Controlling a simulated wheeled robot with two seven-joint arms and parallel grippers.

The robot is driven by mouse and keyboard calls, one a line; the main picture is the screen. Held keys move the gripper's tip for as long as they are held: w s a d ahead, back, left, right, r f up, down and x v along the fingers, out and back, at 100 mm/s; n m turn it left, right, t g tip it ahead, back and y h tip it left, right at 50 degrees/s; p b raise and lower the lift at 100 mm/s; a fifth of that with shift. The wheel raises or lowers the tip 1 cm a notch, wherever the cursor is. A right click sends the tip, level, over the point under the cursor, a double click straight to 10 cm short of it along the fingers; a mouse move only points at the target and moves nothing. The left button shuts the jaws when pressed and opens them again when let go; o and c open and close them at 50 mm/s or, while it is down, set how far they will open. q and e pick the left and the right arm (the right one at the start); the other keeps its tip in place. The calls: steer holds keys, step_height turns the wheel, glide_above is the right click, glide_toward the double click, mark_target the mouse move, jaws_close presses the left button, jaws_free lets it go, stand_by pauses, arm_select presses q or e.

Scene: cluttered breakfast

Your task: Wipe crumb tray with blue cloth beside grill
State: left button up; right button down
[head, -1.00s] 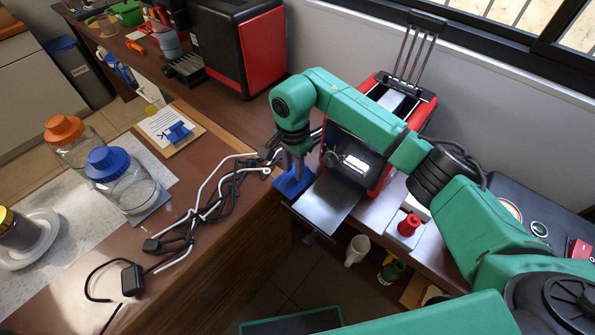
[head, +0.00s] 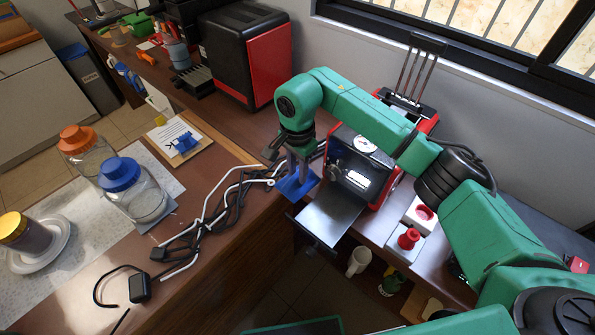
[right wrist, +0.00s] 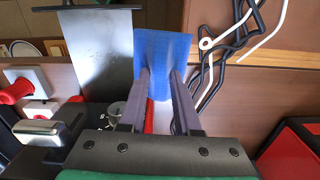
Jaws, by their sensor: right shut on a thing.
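The blue cloth (head: 297,187) is a small flat blue square, held at the fingertips of my right gripper (head: 298,168). In the right wrist view the cloth (right wrist: 163,58) spreads out past the two fingers (right wrist: 160,78). The crumb tray (head: 332,210) is a flat grey metal plate sticking out of the front of the red and black grill (head: 362,165). It also shows in the right wrist view (right wrist: 98,50). The cloth is at the tray's left edge in the head view; I cannot tell whether they touch. My left gripper is out of view.
Black and white cables (head: 215,215) lie left of the cloth. Two jars with orange (head: 77,139) and blue (head: 119,174) lids stand farther left. Red knobs on white blocks (head: 409,238) sit right of the tray. A white mug (head: 358,262) is below it.

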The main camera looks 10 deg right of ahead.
stand_by(0.3)
steer(key=shift+s+a+r, duration=0.1)
steer(key=shift+s+a, duration=0.8)
steer(key=shift+a, duration=0.2)
steer(key=shift+s+a, duration=0.85)
steer(key=shift+a, duration=0.2)
step_height(320, 180, up, 5)
steer(key=p, duration=0.2)
steer(key=shift+p, duration=0.35)
